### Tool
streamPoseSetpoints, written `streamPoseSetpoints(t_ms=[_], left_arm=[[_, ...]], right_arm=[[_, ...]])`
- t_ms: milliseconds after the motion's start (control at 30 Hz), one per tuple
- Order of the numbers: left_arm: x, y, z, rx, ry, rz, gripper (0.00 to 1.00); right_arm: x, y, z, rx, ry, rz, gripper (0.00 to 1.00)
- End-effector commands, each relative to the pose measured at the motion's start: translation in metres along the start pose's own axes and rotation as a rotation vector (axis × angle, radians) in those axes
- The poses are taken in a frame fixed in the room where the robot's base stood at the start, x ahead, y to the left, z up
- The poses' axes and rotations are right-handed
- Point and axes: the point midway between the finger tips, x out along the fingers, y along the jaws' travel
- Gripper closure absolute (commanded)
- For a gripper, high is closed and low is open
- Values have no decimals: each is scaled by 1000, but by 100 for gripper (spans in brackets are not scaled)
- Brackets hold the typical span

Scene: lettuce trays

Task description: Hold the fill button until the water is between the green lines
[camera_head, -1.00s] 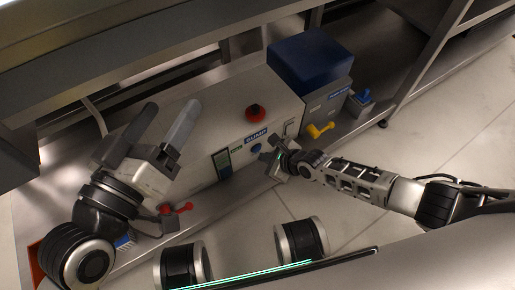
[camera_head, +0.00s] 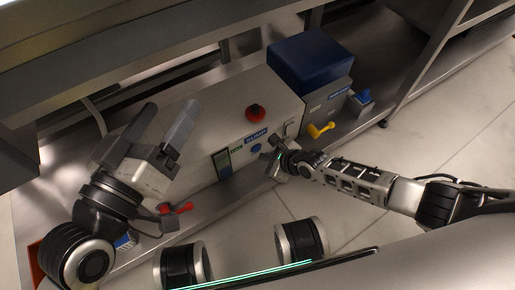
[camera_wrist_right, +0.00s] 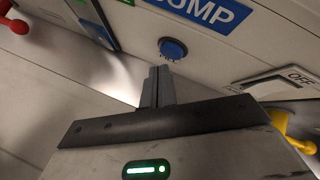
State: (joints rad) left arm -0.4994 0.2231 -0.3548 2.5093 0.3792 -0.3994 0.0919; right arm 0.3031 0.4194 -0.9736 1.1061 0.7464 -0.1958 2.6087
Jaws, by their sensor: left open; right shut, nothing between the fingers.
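The blue fill button (camera_head: 256,148) sits on the front of the grey sump box, below the blue SUMP label (camera_head: 257,137). In the right wrist view the button (camera_wrist_right: 172,47) shows just beyond my fingertips, with a small gap visible. The level gauge (camera_head: 222,164) is left of the button, a dark upright window with green in it; its water level and lines are too small to read. My right gripper (camera_head: 270,157) is shut and empty, close in front of the panel; its closed fingers (camera_wrist_right: 158,75) point toward the button. My left gripper (camera_head: 164,118) is open and empty.
A red mushroom knob (camera_head: 256,113) is on top of the box. A red valve handle (camera_head: 177,208) is low at left, a yellow handle (camera_head: 320,130) at right beside a dark blue box (camera_head: 309,60). An OFF-marked switch (camera_wrist_right: 285,82) is right of the button.

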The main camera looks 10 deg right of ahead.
Motion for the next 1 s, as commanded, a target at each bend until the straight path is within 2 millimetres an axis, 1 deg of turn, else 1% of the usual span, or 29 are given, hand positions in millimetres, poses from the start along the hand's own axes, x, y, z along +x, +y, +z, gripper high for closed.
streamPoseSetpoints(t_ms=[233,500,1000], left_arm=[[0,0,1,-1,0,1,28],[0,-1,5,-2,0,2,28],[0,-2,5,-2,1,1,28]], right_arm=[[1,0,0,0,0,0,100],[6,-4,4,1,0,0,100],[7,-5,5,0,0,0,100]])
